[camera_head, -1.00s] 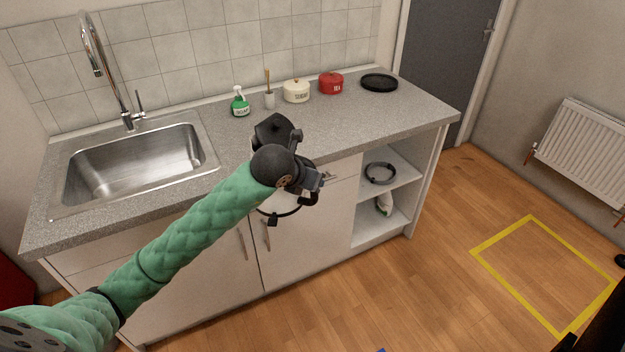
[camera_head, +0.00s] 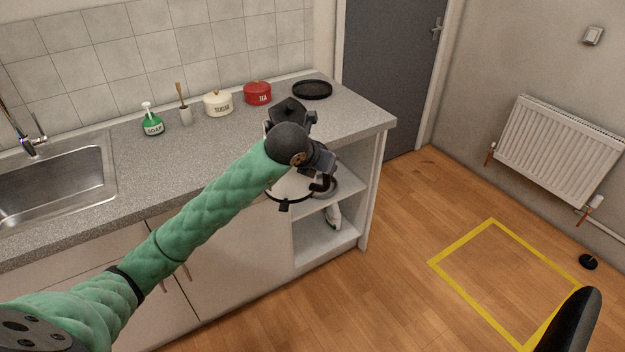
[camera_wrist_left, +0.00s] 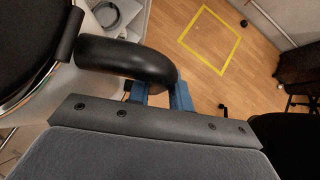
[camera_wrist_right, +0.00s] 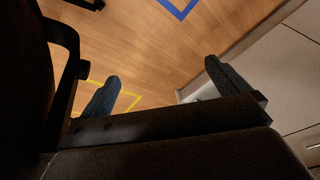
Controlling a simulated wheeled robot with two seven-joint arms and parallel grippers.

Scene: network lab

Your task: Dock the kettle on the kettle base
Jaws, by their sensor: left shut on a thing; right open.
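My left gripper (camera_wrist_left: 160,92) is shut on the black handle of the kettle (camera_wrist_left: 122,56). The kettle's dark round top fills the upper left of the left wrist view. In the head view, the kettle (camera_head: 288,184) hangs in front of the counter's right part, mostly hidden behind my left wrist. A black, shallow, rimmed disc (camera_head: 312,90) lies bare at the counter's back right; it may be the kettle base, but I cannot tell for sure. My right gripper (camera_wrist_right: 165,88) is open and empty, above the floor in the right wrist view.
Clear counter (camera_head: 350,120) lies before the disc. Open shelves (camera_head: 322,247) are below, with a sink (camera_head: 60,185) at left.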

